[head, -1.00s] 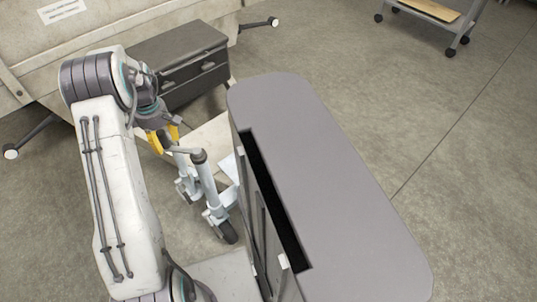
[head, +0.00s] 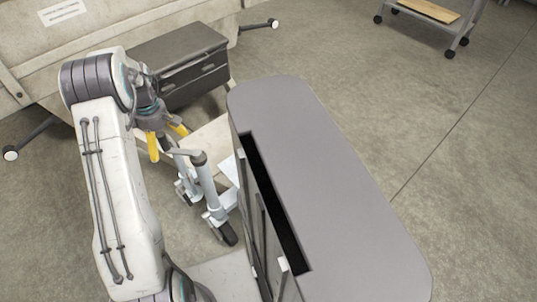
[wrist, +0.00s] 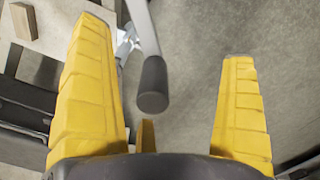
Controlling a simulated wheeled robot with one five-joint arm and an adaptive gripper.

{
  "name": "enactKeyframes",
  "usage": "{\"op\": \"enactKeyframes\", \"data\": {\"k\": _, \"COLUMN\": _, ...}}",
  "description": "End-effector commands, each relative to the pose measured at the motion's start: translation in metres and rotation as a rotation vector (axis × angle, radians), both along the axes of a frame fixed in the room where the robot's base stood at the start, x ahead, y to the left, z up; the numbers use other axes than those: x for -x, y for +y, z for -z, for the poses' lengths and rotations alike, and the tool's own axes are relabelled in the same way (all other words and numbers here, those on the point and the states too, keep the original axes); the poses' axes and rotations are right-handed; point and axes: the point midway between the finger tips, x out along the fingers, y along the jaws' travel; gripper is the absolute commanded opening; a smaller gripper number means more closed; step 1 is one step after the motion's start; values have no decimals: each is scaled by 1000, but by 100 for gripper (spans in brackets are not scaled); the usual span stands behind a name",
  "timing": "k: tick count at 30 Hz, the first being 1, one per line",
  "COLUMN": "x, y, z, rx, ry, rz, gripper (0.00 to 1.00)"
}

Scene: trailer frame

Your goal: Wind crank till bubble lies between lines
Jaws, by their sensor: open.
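My gripper (head: 167,144) has yellow fingers and is open above the jockey-wheel jack (head: 207,190) at the trailer frame. In the wrist view my gripper (wrist: 162,48) has its fingers wide apart. The crank's dark round grip (wrist: 152,88), at the end of a thin grey arm (wrist: 141,25), lies between them and appears to touch neither. In the head view the light crank arm (head: 181,152) shows beside the fingers, near the jack's dark cap (head: 198,158). No bubble or level lines can be made out in either view.
A large grey rounded top (head: 330,190) with a dark slot fills the middle right of the head view. A grey drawer box (head: 185,65) stands behind my gripper, before a beige panel (head: 110,35). A wheeled cart (head: 440,20) is far right. Concrete floor is clear at right.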

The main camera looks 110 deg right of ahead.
Motion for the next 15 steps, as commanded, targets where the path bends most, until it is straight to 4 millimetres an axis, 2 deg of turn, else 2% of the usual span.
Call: {"op": "enactKeyframes", "data": {"k": 15, "x": 0, "y": 0, "z": -52, "rx": 1, "ry": 0, "rz": 0, "gripper": 100}}
